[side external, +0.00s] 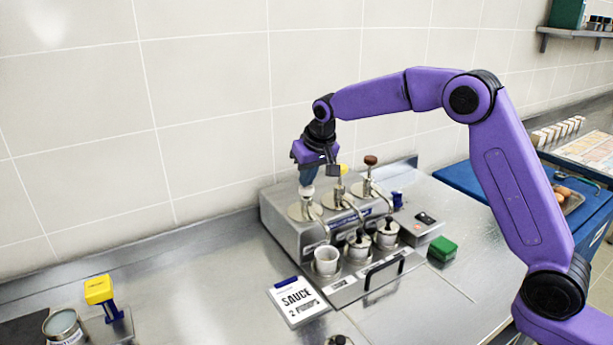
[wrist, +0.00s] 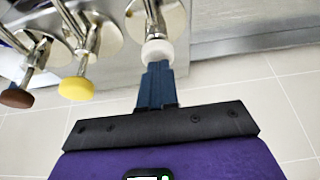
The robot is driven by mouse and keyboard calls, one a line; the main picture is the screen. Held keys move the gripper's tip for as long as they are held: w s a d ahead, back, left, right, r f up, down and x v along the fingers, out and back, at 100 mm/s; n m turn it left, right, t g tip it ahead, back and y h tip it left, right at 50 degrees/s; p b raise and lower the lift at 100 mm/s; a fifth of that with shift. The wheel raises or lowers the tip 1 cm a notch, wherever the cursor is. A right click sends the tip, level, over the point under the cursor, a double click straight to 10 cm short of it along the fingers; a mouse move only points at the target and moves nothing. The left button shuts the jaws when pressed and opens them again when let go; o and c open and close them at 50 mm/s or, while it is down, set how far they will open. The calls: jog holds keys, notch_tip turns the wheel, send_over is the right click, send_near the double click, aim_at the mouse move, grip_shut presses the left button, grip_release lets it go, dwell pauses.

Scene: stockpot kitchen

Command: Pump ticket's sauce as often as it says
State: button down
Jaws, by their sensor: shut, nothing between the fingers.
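A steel sauce dispenser (side external: 285,230) carries three pumps: a white-knobbed pump (side external: 307,191) at left, a yellow-knobbed pump (side external: 343,170) in the middle and a brown-knobbed pump (side external: 370,161) at right. The wrist view shows the white knob (wrist: 157,50), yellow knob (wrist: 76,89) and brown knob (wrist: 16,98). My gripper (side external: 308,180) is shut and empty, pointing down right at the white knob; its fingertips (wrist: 157,70) partly overlap it, and I cannot tell if they touch. A white cup (side external: 326,262) stands at the left spout. The ticket (side external: 297,302) reads "SAUCE 2 PUMPS".
Two black-knobbed lidded pots (side external: 358,247) (side external: 387,235) stand beside the cup. A green block (side external: 443,246) lies to the right. A yellow-topped stand (side external: 99,290) and an open tin (side external: 62,326) are at front left.

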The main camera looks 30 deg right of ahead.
jog(key=shift+r, duration=2.05)
jog(key=shift+f, duration=0.1)
jog(key=shift+f, duration=2.1)
jog(key=shift+r, duration=2.2)
jog(key=shift+r, duration=2.5)
